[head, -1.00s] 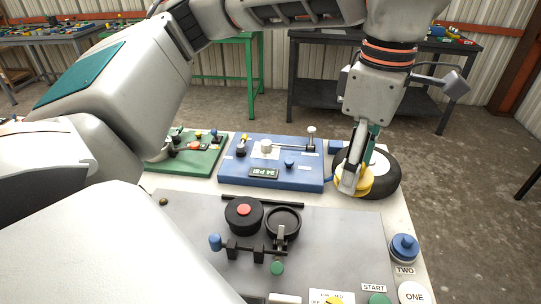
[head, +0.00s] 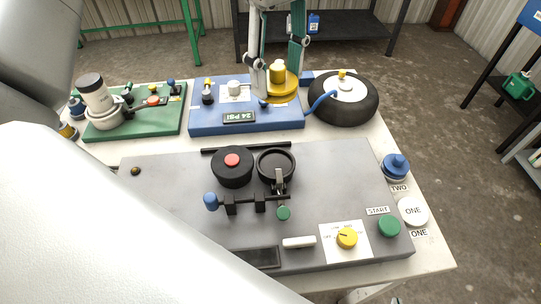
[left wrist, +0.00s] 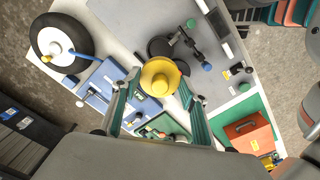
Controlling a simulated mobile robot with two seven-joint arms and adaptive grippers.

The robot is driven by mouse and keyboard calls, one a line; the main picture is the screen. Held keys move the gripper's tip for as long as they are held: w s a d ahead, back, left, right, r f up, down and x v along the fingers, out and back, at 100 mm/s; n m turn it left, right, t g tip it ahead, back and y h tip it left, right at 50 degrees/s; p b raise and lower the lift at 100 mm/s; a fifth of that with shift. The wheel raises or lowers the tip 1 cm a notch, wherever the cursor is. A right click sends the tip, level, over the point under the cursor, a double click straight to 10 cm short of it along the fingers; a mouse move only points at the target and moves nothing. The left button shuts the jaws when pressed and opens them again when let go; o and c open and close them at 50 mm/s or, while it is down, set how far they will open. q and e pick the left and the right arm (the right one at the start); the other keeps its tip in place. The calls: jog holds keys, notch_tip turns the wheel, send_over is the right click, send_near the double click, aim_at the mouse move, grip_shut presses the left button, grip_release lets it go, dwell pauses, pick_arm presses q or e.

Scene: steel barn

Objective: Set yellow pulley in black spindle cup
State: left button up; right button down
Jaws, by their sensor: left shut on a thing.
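The yellow pulley (head: 281,88) has a wide flange with a narrower hub on top. It also shows in the left wrist view (left wrist: 160,76). My left gripper (head: 278,76) is shut on it and holds it over the right part of the blue board, beyond the cup. The black spindle cup (head: 276,165) is a round, open-topped cup on the grey panel, with nothing seen in it. A clamp lever stands at its near side. In the left wrist view the pulley partly hides the black round parts. My right gripper is not in view.
A black round block with a red button (head: 232,166) stands left of the cup. A blue-knobbed clamp (head: 211,201) lies in front. The blue gauge board (head: 215,122), a black wheel (head: 345,100) and a green board (head: 150,125) line the back. The panel's right middle is clear.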

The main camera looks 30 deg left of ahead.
pick_arm(q)
notch_tip(320, 180, down, 14)
jog(key=shift+f+b, duration=0.25)
jog(key=shift+b, duration=0.75)
jog(key=shift+f, duration=2.4)
jog(key=shift+f+b, duration=0.1)
jog(key=shift+b, duration=0.2)
jog(key=o, duration=1.2)
